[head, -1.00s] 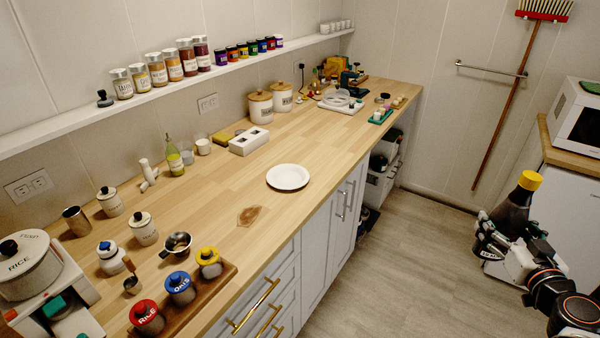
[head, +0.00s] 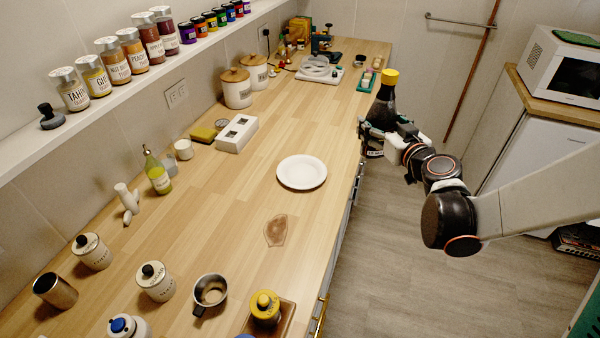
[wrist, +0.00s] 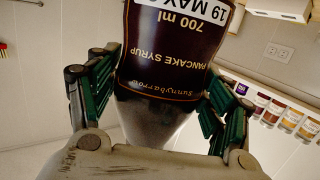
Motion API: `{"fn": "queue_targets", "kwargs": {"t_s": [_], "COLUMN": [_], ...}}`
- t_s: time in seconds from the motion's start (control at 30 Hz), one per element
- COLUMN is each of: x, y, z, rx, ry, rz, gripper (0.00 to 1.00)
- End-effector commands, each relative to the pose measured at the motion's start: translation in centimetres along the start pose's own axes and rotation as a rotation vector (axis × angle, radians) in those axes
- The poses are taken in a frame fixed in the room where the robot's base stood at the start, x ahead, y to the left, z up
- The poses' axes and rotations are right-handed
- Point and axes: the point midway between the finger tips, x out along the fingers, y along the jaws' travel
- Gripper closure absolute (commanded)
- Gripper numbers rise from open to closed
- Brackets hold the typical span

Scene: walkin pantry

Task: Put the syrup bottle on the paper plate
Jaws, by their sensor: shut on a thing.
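The syrup bottle (head: 383,100) is dark with a yellow cap and stands upright in my gripper (head: 378,130). My gripper is shut on it, to the right of the counter's front edge. In the wrist view the bottle (wrist: 172,50) fills the space between the green-padded fingers of my gripper (wrist: 165,95), and its label reads pancake syrup. The white paper plate (head: 302,172) lies flat and empty on the wooden counter, to the left of the bottle in the head view.
A white block with square openings (head: 237,133) and lidded canisters (head: 237,88) stand behind the plate. A green-yellow bottle (head: 157,172) stands to its left. Jars and a metal cup (head: 210,291) are at the near end. The counter around the plate is clear.

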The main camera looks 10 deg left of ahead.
Motion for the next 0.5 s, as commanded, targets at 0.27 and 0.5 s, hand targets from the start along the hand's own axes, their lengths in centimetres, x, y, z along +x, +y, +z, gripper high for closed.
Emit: {"fn": "queue_targets", "kwargs": {"t_s": [0.27,0.5], "x": [6.2,8.6], "y": [-10.0,-15.9], "z": [-5.0,-7.9], "rx": [-0.019,-0.028], "ry": [0.005,0.011], "rz": [-0.117,-0.176], "gripper": [0.84,0.84]}}
